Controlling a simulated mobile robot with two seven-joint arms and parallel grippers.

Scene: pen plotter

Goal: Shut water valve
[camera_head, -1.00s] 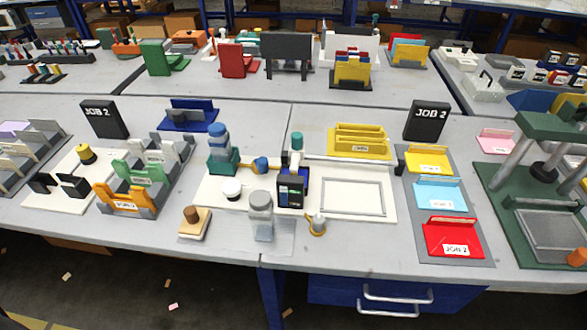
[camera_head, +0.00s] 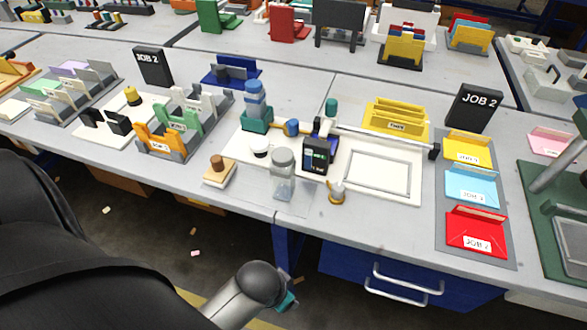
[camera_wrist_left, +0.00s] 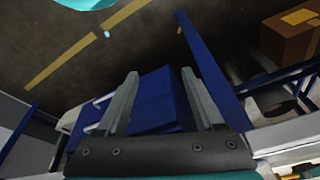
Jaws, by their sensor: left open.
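A blue bottle (camera_head: 256,97) stands upright in a teal holder (camera_head: 257,121) on the white plotter board (camera_head: 405,193). A small blue knob (camera_head: 292,127) sits just right of the holder and may be the water valve; its setting is too small to tell. My left arm comes in at the lower left of the head view, below the table's front edge, its gripper mostly hidden there. In the left wrist view my left gripper (camera_wrist_left: 160,72) is open and empty, facing the blue drawers (camera_wrist_left: 153,95) and floor. My right gripper does not show.
A black-and-blue pen carriage (camera_head: 318,155), a clear jar (camera_head: 283,175), a white round cap (camera_head: 260,147) and a small brass-based cup (camera_head: 337,192) stand near the knob. A wooden-handled block (camera_head: 219,171) lies front left. Drawer handles (camera_head: 403,287) stick out below the table.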

